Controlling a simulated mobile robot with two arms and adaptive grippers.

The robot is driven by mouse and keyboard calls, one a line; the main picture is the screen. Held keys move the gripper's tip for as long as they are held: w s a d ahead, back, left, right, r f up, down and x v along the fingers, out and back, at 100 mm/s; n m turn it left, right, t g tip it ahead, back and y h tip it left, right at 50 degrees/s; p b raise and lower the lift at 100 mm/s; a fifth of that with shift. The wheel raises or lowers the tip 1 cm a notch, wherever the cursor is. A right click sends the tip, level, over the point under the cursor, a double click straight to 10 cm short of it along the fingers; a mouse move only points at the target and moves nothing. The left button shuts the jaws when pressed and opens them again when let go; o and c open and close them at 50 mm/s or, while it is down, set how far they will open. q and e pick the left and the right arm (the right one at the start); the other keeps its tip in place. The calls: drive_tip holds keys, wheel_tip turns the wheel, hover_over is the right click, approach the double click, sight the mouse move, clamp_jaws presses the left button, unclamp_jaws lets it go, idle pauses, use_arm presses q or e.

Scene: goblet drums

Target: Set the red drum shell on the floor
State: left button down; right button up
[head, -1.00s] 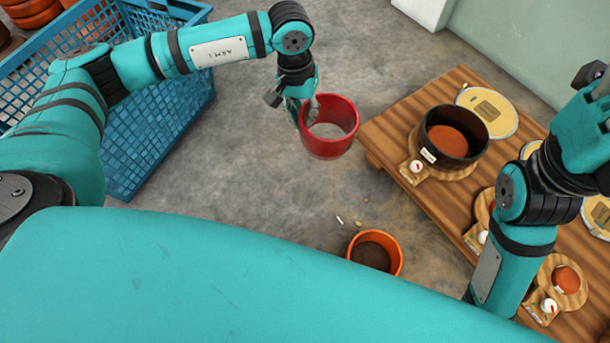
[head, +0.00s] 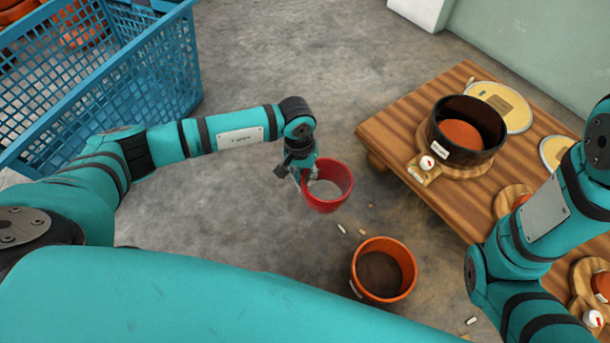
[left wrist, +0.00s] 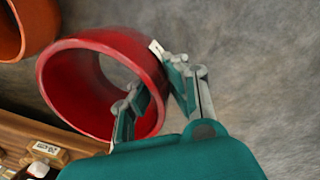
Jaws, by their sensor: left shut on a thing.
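The red drum shell (head: 327,204) is an open ring with its opening facing up in the head view, between the blue crate and the wooden table. My left gripper (head: 306,180) is shut on the left side of its wall. In the left wrist view the red shell (left wrist: 72,88) shows large, with one finger of the gripper (left wrist: 155,85) inside the ring and the other outside. The grey concrete floor (head: 250,215) lies below the shell. I cannot tell whether its bottom touches the floor. My right gripper is out of view.
An orange shell (head: 402,288) stands on the floor, nearer to me and right of the red one. A wooden table (head: 400,150) with a black shell (head: 487,142) is to the right. A blue crate (head: 150,75) stands at left. Small pale bits lie on the floor.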

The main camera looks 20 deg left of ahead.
use_arm(q)
drive_tip(key=shift+f+b, duration=2.95)
drive_tip(key=shift+f, duration=1.1)
drive_tip(key=shift+d+f, duration=0.1)
drive_tip(key=c, duration=1.3)
unclamp_jaws()
drive_tip(key=shift+c, duration=0.2)
wheel_tip(320, 180, up, 12)
drive_tip(key=a, duration=0.1)
